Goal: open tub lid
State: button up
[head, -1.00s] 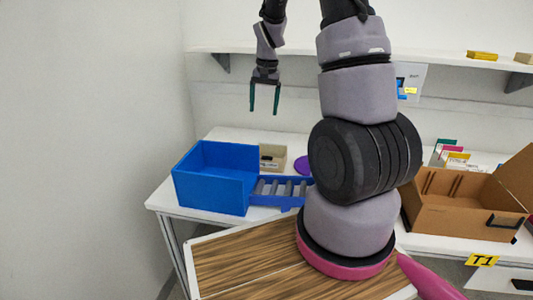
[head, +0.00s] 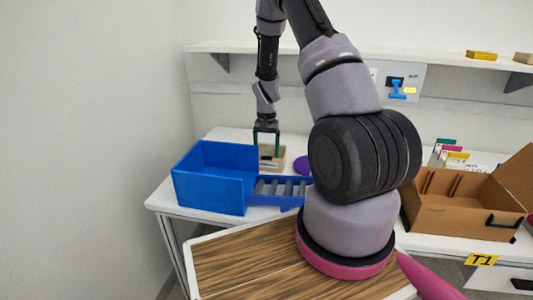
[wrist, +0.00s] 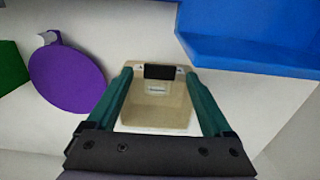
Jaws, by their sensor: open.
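I cannot clearly tell the lid from the tub body. My gripper (head: 266,148) points down at the tub with its green fingers apart. In the wrist view the gripper (wrist: 159,74) has one finger on each side of the tub and black block. I cannot tell whether the fingers touch it.
An open cardboard box (head: 462,204) is farther right. A wall shelf (head: 430,57) runs above.

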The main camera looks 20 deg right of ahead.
jog(key=shift+f, duration=0.55)
grip_shut()
jog(key=shift+r, duration=0.15)
